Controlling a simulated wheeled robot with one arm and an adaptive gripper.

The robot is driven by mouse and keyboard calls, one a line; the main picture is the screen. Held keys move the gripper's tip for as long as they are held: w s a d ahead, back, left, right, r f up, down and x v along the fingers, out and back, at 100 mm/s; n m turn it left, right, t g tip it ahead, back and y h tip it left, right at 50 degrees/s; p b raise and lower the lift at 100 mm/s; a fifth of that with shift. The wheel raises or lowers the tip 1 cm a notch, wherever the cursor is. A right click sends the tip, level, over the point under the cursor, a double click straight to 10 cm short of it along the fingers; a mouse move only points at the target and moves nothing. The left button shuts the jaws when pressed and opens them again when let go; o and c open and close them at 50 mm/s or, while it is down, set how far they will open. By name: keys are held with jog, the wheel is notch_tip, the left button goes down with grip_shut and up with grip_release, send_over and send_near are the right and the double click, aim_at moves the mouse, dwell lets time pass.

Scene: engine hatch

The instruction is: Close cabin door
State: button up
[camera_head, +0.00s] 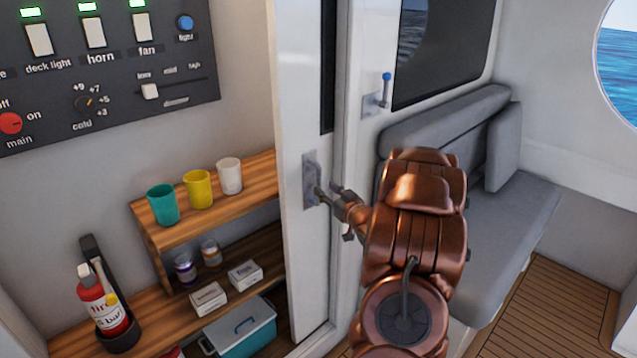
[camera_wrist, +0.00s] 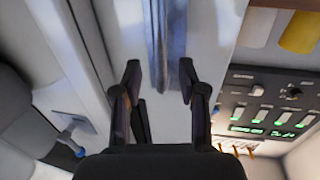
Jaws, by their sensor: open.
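The cabin door (camera_head: 302,120) is a tall white panel with a dark window strip, standing upright in the middle of the head view. Its metal handle plate (camera_head: 310,180) is at mid height, partly hidden behind my gripper. My gripper (camera_head: 336,196) is at the handle, coming from the right. In the wrist view, my gripper (camera_wrist: 158,88) has its two dark fingers apart, with a grey vertical metal bar (camera_wrist: 158,45) on the white door between and beyond them. I cannot tell whether a finger touches the handle.
Left of the door are wooden shelves (camera_head: 150,228) with cups (camera_head: 198,190), small boxes and a fire extinguisher (camera_head: 100,305). A switch panel (camera_head: 110,70) hangs above. Right are a grey bench (camera_head: 515,215), a blue-tipped lever (camera_head: 386,92) and clear wooden floor (camera_head: 570,300).

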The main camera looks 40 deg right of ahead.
aim_at(320, 185)
jog(key=shift+p+x, duration=0.55)
jog(key=shift+x, duration=1.85)
grip_shut()
